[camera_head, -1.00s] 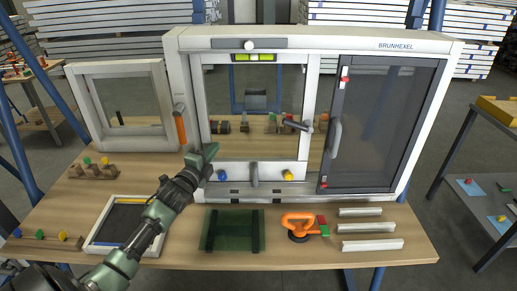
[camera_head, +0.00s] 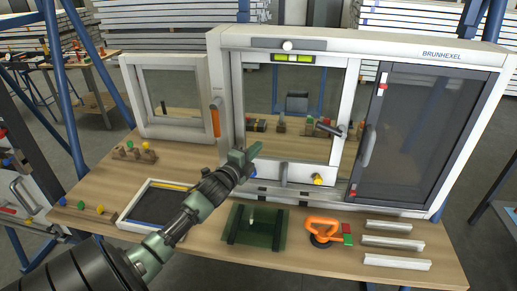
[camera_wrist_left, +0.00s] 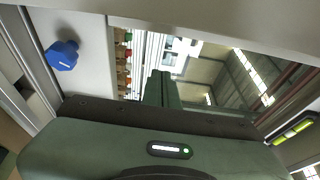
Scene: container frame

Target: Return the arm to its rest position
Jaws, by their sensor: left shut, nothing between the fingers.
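My left arm comes in from the lower left in the head view. My left gripper (camera_head: 246,156) is green and shut, with nothing between its fingers. It appears in front of the lower left part of the white container frame (camera_head: 222,75). In the left wrist view the shut green fingers (camera_wrist_left: 161,88) point toward the frame's opening. A blue knob (camera_wrist_left: 62,55) on the white frame is at the left of that view. In the head view the gripper covers the place around that knob. My right gripper is not in view.
A dark glazed door (camera_head: 410,130) closes the frame's right side.

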